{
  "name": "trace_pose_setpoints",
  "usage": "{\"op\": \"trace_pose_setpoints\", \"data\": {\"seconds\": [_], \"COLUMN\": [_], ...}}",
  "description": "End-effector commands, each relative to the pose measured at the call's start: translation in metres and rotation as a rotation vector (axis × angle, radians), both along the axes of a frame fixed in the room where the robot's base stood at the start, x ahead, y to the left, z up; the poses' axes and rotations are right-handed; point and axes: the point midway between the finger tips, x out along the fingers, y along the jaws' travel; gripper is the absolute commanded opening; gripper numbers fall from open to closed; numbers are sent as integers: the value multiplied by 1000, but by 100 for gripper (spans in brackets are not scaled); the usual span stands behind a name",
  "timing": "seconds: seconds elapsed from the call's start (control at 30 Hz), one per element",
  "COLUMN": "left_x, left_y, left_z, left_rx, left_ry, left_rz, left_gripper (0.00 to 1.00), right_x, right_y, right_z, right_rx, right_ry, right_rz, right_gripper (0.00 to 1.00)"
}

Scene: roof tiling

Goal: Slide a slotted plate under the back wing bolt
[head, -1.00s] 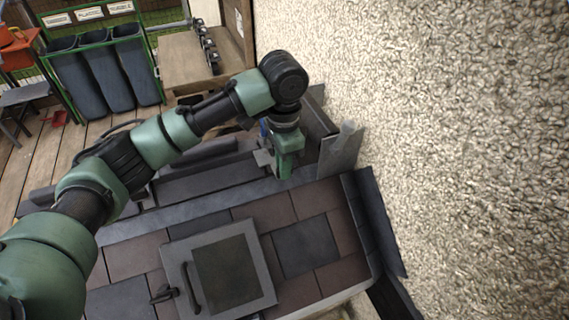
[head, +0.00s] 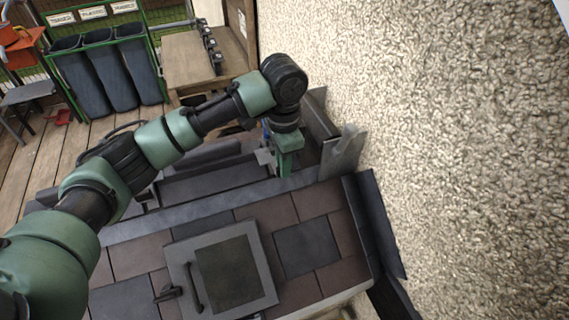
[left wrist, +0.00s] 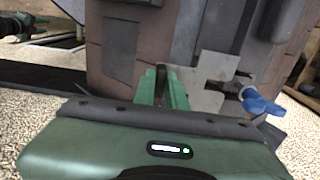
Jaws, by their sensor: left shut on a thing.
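My left gripper (head: 285,168) points down over the roof ridge, close to the wall. In the left wrist view its green fingers (left wrist: 163,84) are shut on a thin grey slotted plate (left wrist: 203,97). In the head view a small part of the plate (head: 264,157) shows left of the fingers, and the bolt is mostly hidden by the gripper.
The rough wall (head: 450,130) rises close on the right. A bent grey metal sheet (head: 343,153) stands beside the gripper. A roof hatch (head: 228,272) with a handle lies among brown and grey tiles in front. A wooden bench (head: 190,62) stands behind.

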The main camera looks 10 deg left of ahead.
Motion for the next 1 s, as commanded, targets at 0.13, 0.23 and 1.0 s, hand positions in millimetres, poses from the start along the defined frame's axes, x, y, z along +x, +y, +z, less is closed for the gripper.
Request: {"op": "trace_pose_setpoints", "data": {"seconds": [0.13,0.23,1.0], "left_x": [1,1,10], "left_y": [0,0,7], "left_z": [0,0,0], "left_rx": [0,0,1], "left_ry": [0,0,-1], "left_rz": [-1,-1,-1], "left_gripper": [0,0,0], "right_x": [0,0,0], "right_y": [0,0,0], "right_z": [1,1,11], "right_rx": [0,0,0], "right_ry": [0,0,0], "right_rz": [0,0,0], "right_gripper": [36,36,36]}}
